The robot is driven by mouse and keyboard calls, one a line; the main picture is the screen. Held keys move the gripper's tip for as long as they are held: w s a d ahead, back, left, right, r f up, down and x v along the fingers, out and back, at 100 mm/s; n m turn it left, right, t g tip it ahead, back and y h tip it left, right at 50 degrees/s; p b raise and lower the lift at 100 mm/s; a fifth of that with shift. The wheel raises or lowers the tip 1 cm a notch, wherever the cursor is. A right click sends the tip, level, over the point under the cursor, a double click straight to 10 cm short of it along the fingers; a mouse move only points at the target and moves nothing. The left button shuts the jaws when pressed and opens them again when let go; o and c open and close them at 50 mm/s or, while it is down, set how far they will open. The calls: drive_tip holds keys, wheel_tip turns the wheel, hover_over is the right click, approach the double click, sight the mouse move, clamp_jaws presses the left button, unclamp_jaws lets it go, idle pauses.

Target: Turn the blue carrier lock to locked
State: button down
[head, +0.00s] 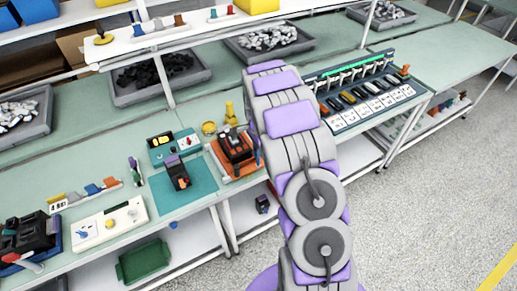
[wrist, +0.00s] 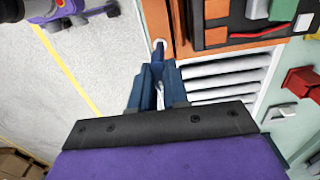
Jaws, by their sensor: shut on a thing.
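The blue carrier lock (wrist: 158,47) is a small blue piece at the edge of the orange carrier (wrist: 220,48) in the wrist view. My gripper (wrist: 159,72) has its dark blue fingers around the near end of the lock, shut on it. The fingers hide most of the lock, so I cannot tell its turn position. In the head view the orange carrier (head: 238,170), with a dark breaker block (head: 236,146) on it, sits just left of my arm. My arm hides the gripper's grip there.
A teal mat (head: 185,200) with a small dark device lies left of the carrier. A breaker rack (head: 362,88) stands right of my arm. White louvres (wrist: 225,78) and a red part (wrist: 302,82) are close right of my gripper. Open floor (head: 400,220) lies in front.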

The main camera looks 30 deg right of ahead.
drive_tip(key=shift+w+r, duration=0.15)
drive_tip(key=c, duration=1.1)
unclamp_jaws()
wheel_tip(320, 180, up, 17)
drive_tip(key=shift+r+p, duration=0.1)
drive_tip(key=shift+p, duration=0.4)
drive_tip(key=s+a+r+n+b, duration=0.1)
drive_tip(key=s+a+r+n, duration=0.15)
drive_tip(key=s, duration=0.35)
drive_tip(key=s+a+r+n+b, duration=0.1)
drive_tip(key=s+a+r+n, duration=0.15)
drive_tip(key=s+a, duration=0.2)
drive_tip(key=s+a+f+n+b, duration=0.1)
drive_tip(key=s+a+n, duration=0.2)
drive_tip(key=s, duration=0.7)
drive_tip(key=s+a+f+n+g+b, duration=0.1)
drive_tip(key=s+a+f+n, duration=0.1)
drive_tip(key=s+n, duration=0.3)
drive_tip(key=s+a+f+n+b, duration=0.1)
drive_tip(key=s+a+n, duration=0.3)
drive_tip(key=s, duration=1)
drive_tip(key=shift+s+a+f+n+g+b, duration=0.3)
drive_tip(key=shift+s+a+n+g+b, duration=0.1)
drive_tip(key=shift+a+b, duration=0.1)
